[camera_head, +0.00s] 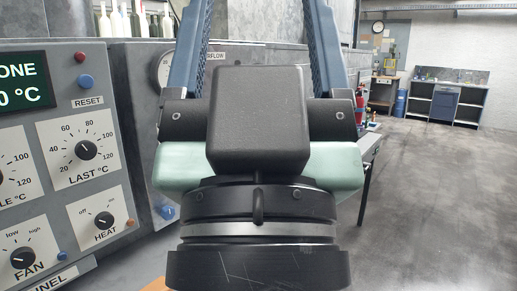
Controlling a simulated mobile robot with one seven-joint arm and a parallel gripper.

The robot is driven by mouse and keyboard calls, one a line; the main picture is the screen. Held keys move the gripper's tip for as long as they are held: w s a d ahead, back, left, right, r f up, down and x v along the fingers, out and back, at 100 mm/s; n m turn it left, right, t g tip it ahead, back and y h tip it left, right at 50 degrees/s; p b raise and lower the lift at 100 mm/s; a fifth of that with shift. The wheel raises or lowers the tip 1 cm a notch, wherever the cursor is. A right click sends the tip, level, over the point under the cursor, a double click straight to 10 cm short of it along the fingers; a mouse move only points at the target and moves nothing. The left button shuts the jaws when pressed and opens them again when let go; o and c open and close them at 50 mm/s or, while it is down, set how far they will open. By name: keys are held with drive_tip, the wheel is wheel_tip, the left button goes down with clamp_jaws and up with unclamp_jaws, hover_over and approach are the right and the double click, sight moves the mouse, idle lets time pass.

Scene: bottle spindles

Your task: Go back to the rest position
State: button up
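My gripper (258,40) fills the middle of the head view, seen from behind. Its two blue fingers stand wide apart and run up out of the top of the frame. The fingertips are cut off. Nothing shows between the visible parts of the fingers except grey background. Several pale and dark bottles (125,22) stand upright at the upper left, behind the top edge of the control panel (113,150). The gripper is to the right of them and apart from them in the picture. Their lower parts are hidden.
The panel with knobs, a green display (15,82) and a round gauge (162,70) takes up the left side, close to my gripper. A table (370,145) is partly hidden behind my gripper at right. Open floor (445,200) lies at right, with a blue cabinet (444,103) far back.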

wheel_tip(320, 180, up, 15)
drive_tip(key=p, duration=1.3)
drive_tip(key=shift+r, duration=0.15)
